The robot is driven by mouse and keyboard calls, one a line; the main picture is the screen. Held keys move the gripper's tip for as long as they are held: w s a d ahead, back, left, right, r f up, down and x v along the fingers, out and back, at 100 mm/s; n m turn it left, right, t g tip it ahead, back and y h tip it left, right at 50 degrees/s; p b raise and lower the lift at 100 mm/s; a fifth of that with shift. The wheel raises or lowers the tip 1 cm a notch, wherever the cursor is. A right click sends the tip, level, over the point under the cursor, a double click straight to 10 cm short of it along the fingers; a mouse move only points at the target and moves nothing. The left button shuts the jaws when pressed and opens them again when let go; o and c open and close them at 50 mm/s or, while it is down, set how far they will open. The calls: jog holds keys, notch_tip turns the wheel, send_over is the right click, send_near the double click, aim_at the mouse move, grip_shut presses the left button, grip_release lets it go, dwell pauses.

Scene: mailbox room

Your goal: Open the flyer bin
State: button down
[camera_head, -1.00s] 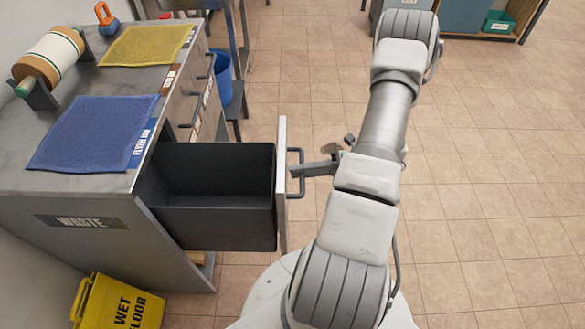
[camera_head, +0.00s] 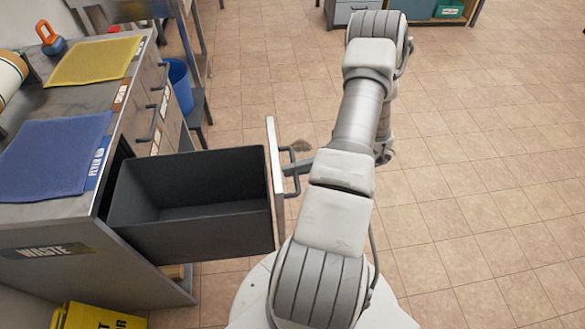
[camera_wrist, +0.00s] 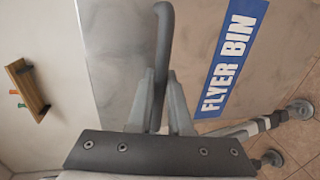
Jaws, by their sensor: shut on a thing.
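The flyer bin (camera_head: 190,243) is a dark grey open-topped box pulled out of the metal cabinet (camera_head: 70,268), with a pale front panel (camera_head: 275,190). Its inside looks empty. In the wrist view the front panel (camera_wrist: 120,45) carries a blue label (camera_wrist: 236,52) reading FLYER BIN. The bin's dark bar handle (camera_wrist: 164,45) runs between the two fingers of my gripper (camera_wrist: 162,100), which is shut on it. In the head view the handle (camera_head: 291,171) shows at the panel's outer side, and my arm hides most of the gripper.
A blue mat (camera_head: 50,160) and a yellow mat (camera_head: 95,62) lie on the cabinet top. A blue basket (camera_head: 179,87) stands behind the cabinet. A yellow wet-floor sign (camera_head: 95,318) stands at the lower left. The tiled floor (camera_head: 480,190) to the right is clear.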

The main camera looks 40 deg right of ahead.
jog(key=c, duration=0.9)
grip_release()
jog(key=shift+o, duration=0.2)
jog(key=shift+d, duration=0.1)
jog(key=p+v, duration=0.1)
jog(key=v, duration=1.6)
jog(key=shift+d+r, duration=0.1)
